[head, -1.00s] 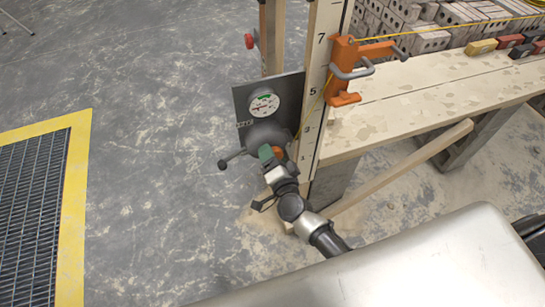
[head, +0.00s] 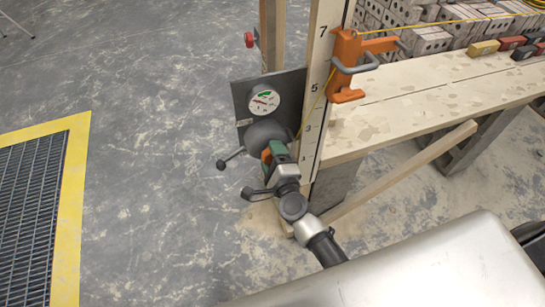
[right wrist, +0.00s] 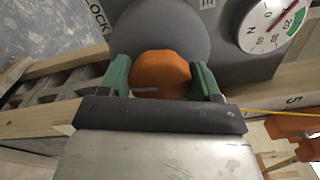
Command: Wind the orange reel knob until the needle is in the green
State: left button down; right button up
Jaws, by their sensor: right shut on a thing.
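The orange reel knob (right wrist: 160,72) sits between the two green fingers of my right gripper (right wrist: 162,80), which is shut on it. In the head view the knob (head: 266,155) is mostly hidden by my right gripper (head: 274,152). The round white gauge (head: 264,101) is on a grey plate (head: 240,92) above the grey reel (head: 265,131). In the right wrist view the gauge (right wrist: 272,24) is cut off at the top right, with a red needle and a green band. The needle's exact place against the band is hard to tell. My left gripper is out of view.
A lever with a black ball (head: 221,164) sticks out left of the reel. A numbered wooden staff (head: 317,90) with an orange clamp (head: 347,65) stands close right. A plank bench (head: 420,95) with bricks lies beyond. Open concrete floor lies left, with a yellow-edged grate (head: 70,180).

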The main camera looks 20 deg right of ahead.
jog(key=shift+m, duration=0.8)
jog(key=o, duration=0.9)
jog(key=shift+o, duration=0.2)
jog(key=shift+s, duration=0.1)
jog(key=s+b, duration=0.1)
jog(key=s, duration=0.9)
jog(key=shift+s+d+b, duration=0.2)
jog(key=shift+s+b, duration=0.15)
